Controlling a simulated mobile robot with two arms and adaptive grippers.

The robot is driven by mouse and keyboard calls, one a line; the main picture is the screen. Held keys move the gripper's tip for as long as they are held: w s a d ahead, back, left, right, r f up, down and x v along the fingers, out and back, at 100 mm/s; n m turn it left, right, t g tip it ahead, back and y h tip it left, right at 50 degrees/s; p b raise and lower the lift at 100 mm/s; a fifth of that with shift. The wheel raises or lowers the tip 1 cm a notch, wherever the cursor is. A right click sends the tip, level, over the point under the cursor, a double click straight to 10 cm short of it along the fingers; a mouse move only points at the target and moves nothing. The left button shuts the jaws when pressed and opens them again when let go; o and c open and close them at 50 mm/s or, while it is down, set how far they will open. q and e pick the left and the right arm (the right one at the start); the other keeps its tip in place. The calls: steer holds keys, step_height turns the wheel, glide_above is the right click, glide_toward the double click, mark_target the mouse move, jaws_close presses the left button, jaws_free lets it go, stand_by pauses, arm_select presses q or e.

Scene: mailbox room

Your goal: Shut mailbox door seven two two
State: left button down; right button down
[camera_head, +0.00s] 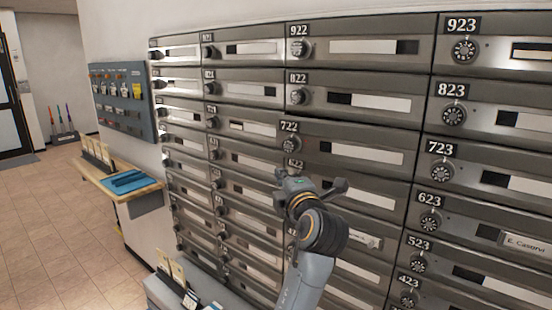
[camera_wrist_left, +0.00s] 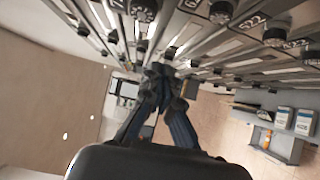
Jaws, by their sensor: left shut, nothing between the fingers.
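The door of mailbox 722 (camera_head: 325,149) is in the middle of the head view, with a round dial under its number at the left and a light label strip. It seems to stand slightly out from its neighbours, its number shifted left of the column; the gap is hard to judge. My left gripper (camera_head: 283,177) is just below the 722 dial, in front of box 622, which it partly covers. In the left wrist view its fingers (camera_wrist_left: 161,73) are together and empty, pointing along the mailbox fronts. I cannot tell whether they touch a door. My right gripper is not in view.
Box 822 (camera_head: 352,96) is above and box 723 (camera_head: 490,173) to the right; their doors look shut. A wooden shelf with a blue item (camera_head: 126,182) and a wall panel (camera_head: 122,100) are at the left. Tiled floor (camera_head: 45,225) is clear there.

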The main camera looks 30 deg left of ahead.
arm_select(q)
steer(key=w+a+p, duration=0.5)
steer(key=w+a, duration=0.1)
steer(key=w, duration=0.3)
steer(key=shift+a, duration=0.15)
steer(key=shift+w+f, duration=0.1)
steer(key=w+m+t+h+b, duration=0.1)
steer(key=w+b, duration=0.1)
steer(key=b, duration=0.1)
steer(key=shift+w+a, duration=0.15)
steer(key=shift+w, duration=0.25)
steer(key=shift+s, duration=0.1)
